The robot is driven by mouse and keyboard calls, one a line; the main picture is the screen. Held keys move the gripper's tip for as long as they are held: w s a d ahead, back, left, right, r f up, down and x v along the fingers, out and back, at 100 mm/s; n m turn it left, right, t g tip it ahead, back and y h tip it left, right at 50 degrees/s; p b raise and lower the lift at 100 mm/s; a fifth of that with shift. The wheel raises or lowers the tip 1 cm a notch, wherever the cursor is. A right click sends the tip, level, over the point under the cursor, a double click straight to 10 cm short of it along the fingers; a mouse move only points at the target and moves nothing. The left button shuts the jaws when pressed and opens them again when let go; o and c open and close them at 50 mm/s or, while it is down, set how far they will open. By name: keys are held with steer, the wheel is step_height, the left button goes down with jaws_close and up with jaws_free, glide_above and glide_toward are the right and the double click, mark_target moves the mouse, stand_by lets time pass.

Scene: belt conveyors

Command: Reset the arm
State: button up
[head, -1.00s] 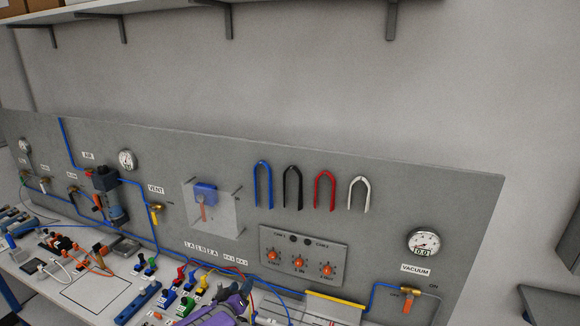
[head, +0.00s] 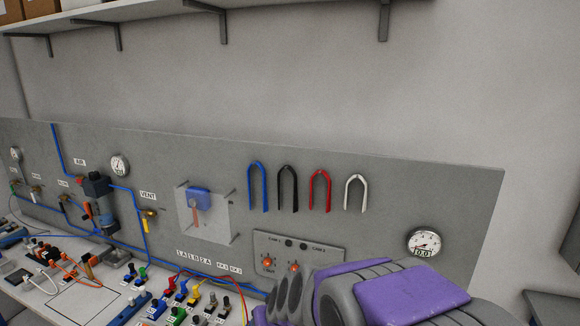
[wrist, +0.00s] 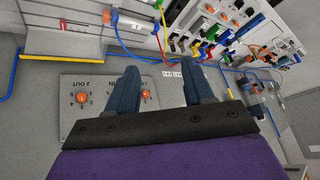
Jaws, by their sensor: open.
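My arm, purple and grey, rises across the lower right of the head view and covers part of the knob panel and the area below the vacuum gauge. My gripper (wrist: 160,88) shows in the wrist view with its two blue-grey fingers spread apart and nothing between them. The fingers point toward the grey board and the bench edge. The knob panel (wrist: 113,92) with orange knobs lies behind the left finger. My gripper's fingertips are not visible in the head view.
A shelf (head: 280,10) with brackets runs above. The wall between shelf and board is clear.

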steer(key=s+d+m+g+h+b, duration=0.1)
steer(key=s+d+g, duration=0.1)
steer(key=s+d, duration=0.4)
steer(key=s+d+f+m+g+h+b, duration=0.1)
steer(key=s+d+g, duration=0.2)
steer(key=s, duration=1.3)
steer(key=s+d+m+g+h+b, duration=0.1)
steer(key=s+d+g, duration=0.1)
steer(key=s+d, duration=0.8)
steer(key=shift+s+f+g+h, duration=0.3)
steer(key=shift+s+f, duration=0.05)
steer(key=shift+s, duration=0.1)
